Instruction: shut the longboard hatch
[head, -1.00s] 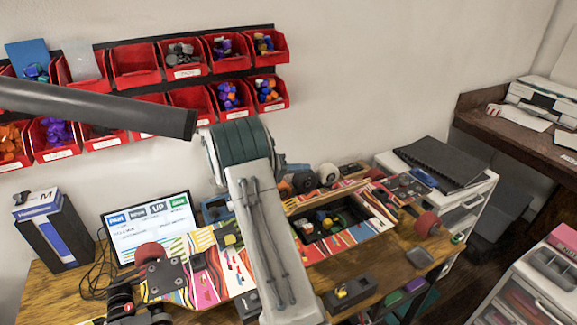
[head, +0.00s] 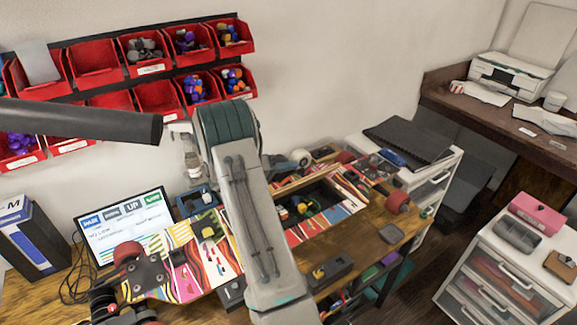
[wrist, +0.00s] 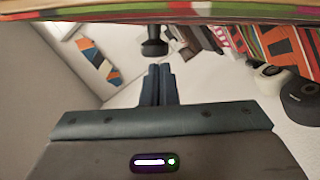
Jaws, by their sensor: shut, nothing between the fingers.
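The longboard (head: 203,262) lies on the bench, striped in many colours. Its hatch compartment (head: 322,192) is open, a dark recess with small coloured parts inside. A pale wooden edge (head: 297,181) stands along the back of the opening and looks like the raised hatch lid. My arm crosses in front of the board, and my gripper is hidden in the head view. In the wrist view my gripper (wrist: 160,72) is shut and empty. A striped edge (wrist: 200,14), of the board or lid, runs close across the top of that view; I cannot tell which.
Red bins (head: 160,97) hang on the wall behind. A monitor (head: 125,228) stands at the left of the bench. A small dark block (head: 330,270) lies in front of the board. White drawers (head: 515,265) stand at right, with floor between.

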